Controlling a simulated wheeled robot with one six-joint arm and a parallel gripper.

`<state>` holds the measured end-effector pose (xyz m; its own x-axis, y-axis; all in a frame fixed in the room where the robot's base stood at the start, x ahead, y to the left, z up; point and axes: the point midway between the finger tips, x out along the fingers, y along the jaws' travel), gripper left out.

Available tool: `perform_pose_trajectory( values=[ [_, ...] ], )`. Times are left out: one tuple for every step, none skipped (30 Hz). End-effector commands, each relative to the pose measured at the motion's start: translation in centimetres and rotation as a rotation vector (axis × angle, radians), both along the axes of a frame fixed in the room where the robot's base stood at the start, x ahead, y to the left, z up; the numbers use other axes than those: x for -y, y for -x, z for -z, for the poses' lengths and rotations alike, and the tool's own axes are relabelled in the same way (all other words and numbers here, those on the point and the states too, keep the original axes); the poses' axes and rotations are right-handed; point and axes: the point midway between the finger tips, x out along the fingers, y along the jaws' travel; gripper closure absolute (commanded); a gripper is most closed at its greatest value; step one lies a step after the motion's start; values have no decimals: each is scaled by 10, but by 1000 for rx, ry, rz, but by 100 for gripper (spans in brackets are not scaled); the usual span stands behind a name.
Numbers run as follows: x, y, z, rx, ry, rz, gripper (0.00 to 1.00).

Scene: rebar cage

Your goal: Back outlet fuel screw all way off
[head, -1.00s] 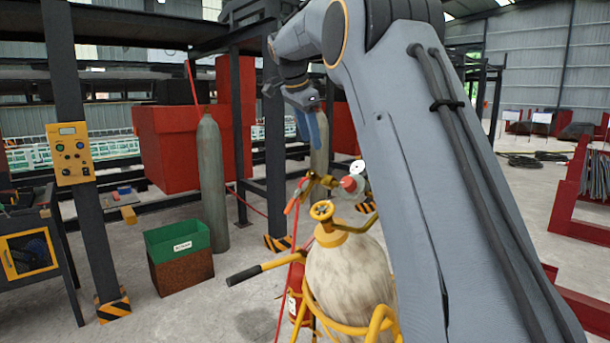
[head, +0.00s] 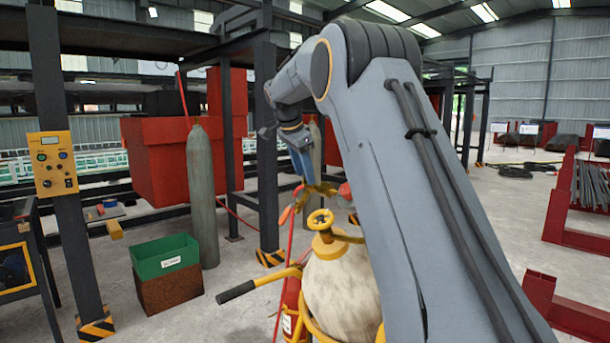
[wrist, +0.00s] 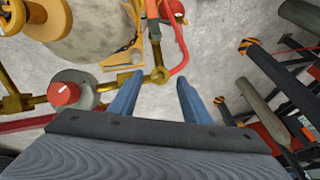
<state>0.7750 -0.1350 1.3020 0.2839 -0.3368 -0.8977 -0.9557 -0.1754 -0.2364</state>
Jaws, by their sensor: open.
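A pale, worn gas cylinder (head: 345,285) stands in a yellow frame, with a yellow handwheel (head: 321,219) on top. Brass pipework (wrist: 112,86) carries a round regulator with a red knob (wrist: 64,93). A brass hexagonal fitting (wrist: 159,75) sits where the pipe meets a red hose (wrist: 181,50). It appears to be the fuel outlet screw, but I cannot be sure. My gripper (wrist: 157,84) is open and empty, its blue fingertips on either side of this fitting in the wrist view; contact and depth cannot be told. In the head view my gripper (head: 306,179) points down behind the handwheel.
A black-gripped yellow handle (head: 255,283) juts left from the cylinder frame. A green bin (head: 166,257), grey cylinder (head: 202,195) and red cabinet (head: 160,165) stand to the left. Dark steel posts (head: 265,150) rise behind.

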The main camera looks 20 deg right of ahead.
Motion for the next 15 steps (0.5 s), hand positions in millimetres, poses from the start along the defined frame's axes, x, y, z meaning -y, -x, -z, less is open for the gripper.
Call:
perform_pose_trajectory(
  values=[
    [2, -1, 5, -3, 0, 0, 57],
    [3, -2, 8, -2, -1, 0, 57],
    [4, -4, 11, -1, -1, -1, 57],
    [4, -4, 14, -2, 0, -2, 57],
    [5, -5, 15, -2, 0, -2, 57],
    [5, -5, 18, -2, 0, -2, 57],
    [5, -6, 19, -1, 0, -2, 57],
    [6, -6, 19, -1, 0, -2, 57],
    [6, -6, 20, 0, 0, -2, 57],
    [6, -7, 20, 0, 0, -2, 57],
    [6, -7, 21, 0, 0, -2, 57],
    [6, -7, 21, 0, 0, -2, 57],
    [6, -7, 21, 0, 0, -2, 57],
    [6, -7, 21, 0, 0, -2, 57],
    [6, -7, 21, 0, 0, -2, 57]
  ],
)
